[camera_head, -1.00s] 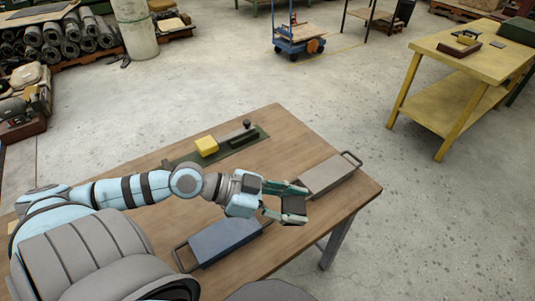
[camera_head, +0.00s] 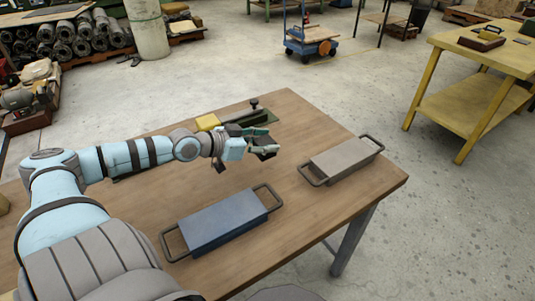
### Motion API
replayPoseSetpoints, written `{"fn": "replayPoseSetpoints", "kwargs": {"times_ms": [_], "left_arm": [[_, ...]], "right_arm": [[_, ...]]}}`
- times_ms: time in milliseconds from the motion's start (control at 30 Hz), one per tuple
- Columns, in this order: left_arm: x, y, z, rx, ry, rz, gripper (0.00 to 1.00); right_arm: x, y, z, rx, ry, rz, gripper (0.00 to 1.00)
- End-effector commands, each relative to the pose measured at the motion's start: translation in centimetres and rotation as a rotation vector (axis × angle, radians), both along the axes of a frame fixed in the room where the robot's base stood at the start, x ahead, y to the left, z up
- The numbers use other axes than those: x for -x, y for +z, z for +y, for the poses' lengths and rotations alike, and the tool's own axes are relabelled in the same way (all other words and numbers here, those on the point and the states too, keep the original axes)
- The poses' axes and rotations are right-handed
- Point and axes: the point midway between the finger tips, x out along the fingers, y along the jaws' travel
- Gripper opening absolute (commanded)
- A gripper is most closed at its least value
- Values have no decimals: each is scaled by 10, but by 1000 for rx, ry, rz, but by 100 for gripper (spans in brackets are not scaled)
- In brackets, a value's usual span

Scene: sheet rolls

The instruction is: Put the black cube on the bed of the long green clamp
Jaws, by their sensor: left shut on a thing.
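The long green clamp (camera_head: 270,122) lies near the far edge of the wooden table. It has a yellow block (camera_head: 207,121) toward its left end and a black knob (camera_head: 254,102) toward its right. My left arm and gripper hide part of its bed. My left gripper (camera_head: 265,147) is shut on the black cube (camera_head: 268,149), which shows only in part between the fingers. The gripper is on the near side of the clamp, close to it in the picture. I cannot tell how high the cube is. My right gripper is not in view.
A blue block with handles (camera_head: 221,222) lies near the front of the table (camera_head: 300,230). A grey block with handles (camera_head: 341,160) lies at the right. Bare wood separates them. A yellow workbench (camera_head: 480,60) stands apart at the far right.

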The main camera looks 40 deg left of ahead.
Motion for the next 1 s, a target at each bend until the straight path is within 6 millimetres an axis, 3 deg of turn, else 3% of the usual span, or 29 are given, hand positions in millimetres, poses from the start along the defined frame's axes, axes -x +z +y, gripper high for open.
{"fn": "replayPoseSetpoints", "kwargs": {"times_ms": [33,167,367,533,733,767,800,867,1000], "left_arm": [[0,-21,0,3,2,-2,11],[0,-36,0,0,0,-1,11],[0,-74,-1,2,-1,-1,11],[0,-73,0,-2,-2,-1,11],[0,-77,-1,-1,-2,0,11],[0,-77,-1,-2,-2,1,44],[0,-76,-1,-2,-2,1,51],[0,-76,-1,-2,-2,1,60],[0,-76,-1,-1,-1,1,61]], "right_arm": [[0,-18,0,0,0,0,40],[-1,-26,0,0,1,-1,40],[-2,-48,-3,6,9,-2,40],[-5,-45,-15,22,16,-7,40],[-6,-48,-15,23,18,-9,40],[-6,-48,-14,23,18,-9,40],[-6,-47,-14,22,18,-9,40],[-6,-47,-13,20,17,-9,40],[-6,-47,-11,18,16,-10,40]]}}
